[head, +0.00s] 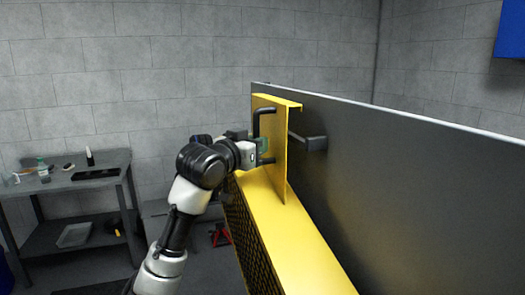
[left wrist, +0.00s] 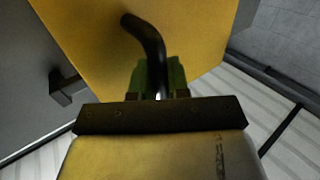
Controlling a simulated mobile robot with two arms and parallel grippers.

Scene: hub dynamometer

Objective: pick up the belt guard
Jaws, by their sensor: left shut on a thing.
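The belt guard (head: 276,117) is an upright yellow plate with a folded top edge and a black bar handle (head: 256,122) on its left face. My left gripper (head: 263,147) comes in from the left and is shut on the handle. In the left wrist view, the green-padded fingers (left wrist: 160,77) close around the black handle (left wrist: 147,40), with the yellow plate (left wrist: 95,38) behind it. My right gripper is in neither view.
A yellow housing with a mesh side (head: 285,232) lies below the guard. A tall dark panel (head: 420,190) stands right of it, with a dark bracket (head: 314,143) between guard and panel. A grey workbench (head: 75,185) with small items stands at left.

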